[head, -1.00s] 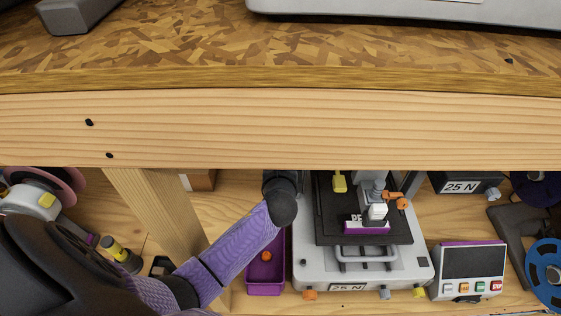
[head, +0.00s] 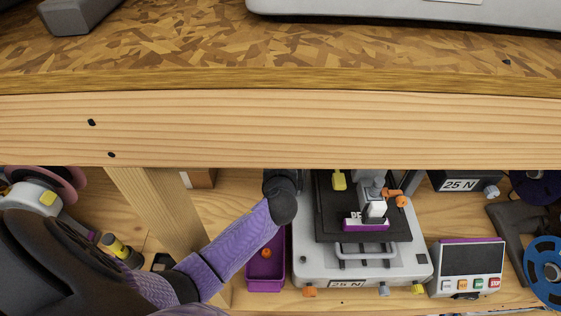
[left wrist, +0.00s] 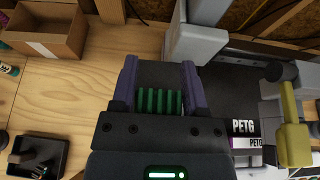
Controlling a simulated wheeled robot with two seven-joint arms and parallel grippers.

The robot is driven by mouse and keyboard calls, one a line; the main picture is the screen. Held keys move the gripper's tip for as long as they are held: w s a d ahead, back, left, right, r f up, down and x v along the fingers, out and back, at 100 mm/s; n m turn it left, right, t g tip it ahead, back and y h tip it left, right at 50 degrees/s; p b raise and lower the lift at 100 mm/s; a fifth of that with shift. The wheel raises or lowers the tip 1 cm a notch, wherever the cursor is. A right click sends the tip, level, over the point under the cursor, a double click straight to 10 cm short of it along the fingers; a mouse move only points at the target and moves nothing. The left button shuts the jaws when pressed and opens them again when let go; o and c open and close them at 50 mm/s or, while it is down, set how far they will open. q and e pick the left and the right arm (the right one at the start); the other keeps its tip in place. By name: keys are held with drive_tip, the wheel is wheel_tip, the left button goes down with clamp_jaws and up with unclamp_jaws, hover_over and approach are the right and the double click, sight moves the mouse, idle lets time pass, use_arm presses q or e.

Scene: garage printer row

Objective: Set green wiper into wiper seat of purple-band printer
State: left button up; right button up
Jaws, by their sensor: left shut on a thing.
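My left gripper (left wrist: 158,70) is shut on the green wiper (left wrist: 158,101), whose ribbed green part shows between the purple fingers in the left wrist view. In the head view the wooden shelf beam hides this gripper; only my purple forearm shows, reaching under the beam left of the printer. The purple-band printer (head: 308,262) is light grey with a dark bed (head: 328,222) and a purple PETG tag (head: 365,224); the tag also shows at right in the left wrist view (left wrist: 244,142). I cannot make out the wiper seat. My right gripper is not in view.
A shelf beam (head: 300,130) crosses above the printer. A purple bin (head: 265,286) stands left of the printer, a control box (head: 471,262) right. A yellow part (left wrist: 293,130) and grey printer post (left wrist: 195,40) stand near my gripper. A cardboard box (left wrist: 45,30) is at upper left.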

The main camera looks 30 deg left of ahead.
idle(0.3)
use_arm(q)
drive_tip(key=shift+p, duration=0.4)
idle(0.3)
drive_tip(key=shift+f+b, duration=0.95)
drive_tip(key=shift+f, duration=0.65)
drive_tip(key=o, duration=1.3)
drive_tip(key=p+v, duration=0.2)
drive_tip(key=v, duration=0.8)
